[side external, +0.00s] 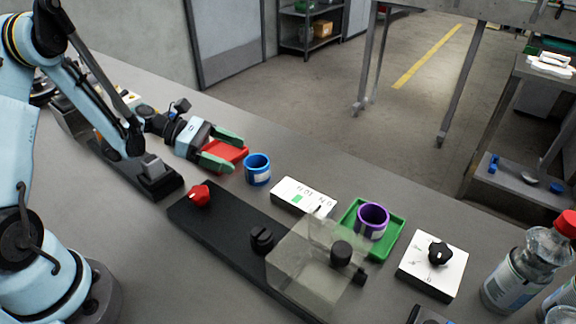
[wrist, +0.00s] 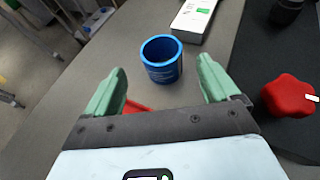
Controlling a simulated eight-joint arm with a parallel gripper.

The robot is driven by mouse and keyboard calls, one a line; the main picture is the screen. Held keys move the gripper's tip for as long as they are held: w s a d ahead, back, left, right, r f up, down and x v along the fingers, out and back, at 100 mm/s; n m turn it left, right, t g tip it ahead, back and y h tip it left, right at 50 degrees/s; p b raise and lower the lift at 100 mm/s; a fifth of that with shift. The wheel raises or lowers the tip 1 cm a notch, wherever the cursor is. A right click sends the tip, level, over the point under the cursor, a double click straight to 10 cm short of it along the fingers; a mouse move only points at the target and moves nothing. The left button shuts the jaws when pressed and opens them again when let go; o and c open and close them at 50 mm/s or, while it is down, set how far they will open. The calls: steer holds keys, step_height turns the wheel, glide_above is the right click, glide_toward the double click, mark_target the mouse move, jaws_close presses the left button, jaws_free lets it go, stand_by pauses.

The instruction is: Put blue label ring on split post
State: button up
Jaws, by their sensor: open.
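The blue label ring (side external: 257,170) stands upright on the grey table with a pale label on its side. In the wrist view the ring (wrist: 162,62) is ahead of my open fingers, roughly centred between them and not gripped. My gripper (side external: 237,155) has green fingers and is open and empty, just left of the ring in the side view; it also shows in the wrist view (wrist: 162,82). A short black post with a slot-like top (side external: 262,239) stands on the long black base (side external: 222,226); it may be the split post, but I cannot tell for certain.
A red tray (side external: 233,150) lies by my fingers. A red knob (side external: 199,195) and a clear cover (side external: 305,258) are on the black base.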

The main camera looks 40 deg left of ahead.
steer(key=v, duration=0.6)
steer(key=shift+s+a+r, duration=0.1)
steer(key=shift+a, duration=0.1)
steer(key=shift+r, duration=0.1)
steer(key=s+d+r+m+y, duration=0.2)
steer(key=d+m+y, duration=0.1)
steer(key=m, duration=0.3)
steer(key=s+d+r+m+y, duration=0.2)
steer(key=m+y, duration=0.2)
steer(key=m, duration=0.3)
steer(key=s+d+r+m+g+y, duration=0.1)
steer(key=s+d+r+m+y, duration=0.1)
steer(key=m, duration=0.4)
steer(key=shift+s+d+r+m+y, duration=0.2)
steer(key=shift+s+d+m+y, duration=0.2)
steer(key=shift+s+d+y, duration=0.25)
steer(key=m, duration=0.2)
steer(key=t+y, duration=0.1)
steer(key=shift+s+d+r+m, duration=0.15)
steer(key=shift+s+r+m, duration=0.15)
steer(key=shift+s+m, duration=0.1)
steer(key=shift+o, duration=0.4)
steer(key=shift+s+r+m, duration=0.15)
steer(key=shift+m, duration=0.55)
